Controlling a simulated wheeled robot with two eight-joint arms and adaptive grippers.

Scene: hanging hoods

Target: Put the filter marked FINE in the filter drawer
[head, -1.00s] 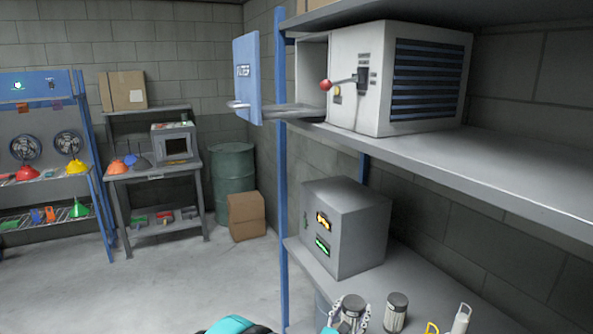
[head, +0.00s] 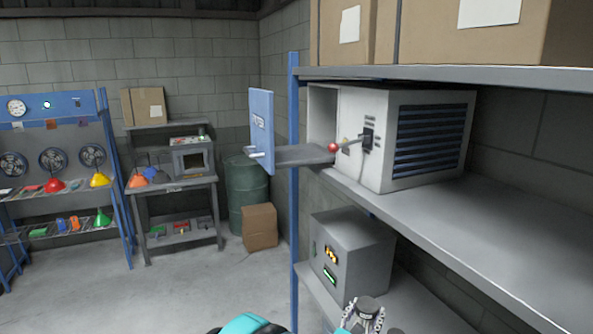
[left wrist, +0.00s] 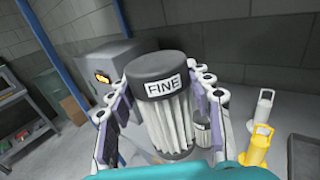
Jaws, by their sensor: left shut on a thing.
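The filter marked FINE (left wrist: 165,100), a pale pleated cylinder with dark caps, stands upright between the fingers of my left gripper (left wrist: 160,112). The gripper is shut on it. In the head view the filter's dark top (head: 368,305) shows low in the picture, with the left gripper (head: 362,318) around it, near the lower shelf. The filter drawer (head: 300,155) is pulled out to the left of the white louvred unit (head: 365,140); its blue front panel (head: 262,125) stands upright with a handle. The drawer's inside is hard to see. My right gripper is out of view.
A grey box (head: 350,250) stands on the lower shelf. A blue post (head: 294,200) rises beside the drawer. A red-knobbed lever (head: 333,147) sticks out from the unit.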

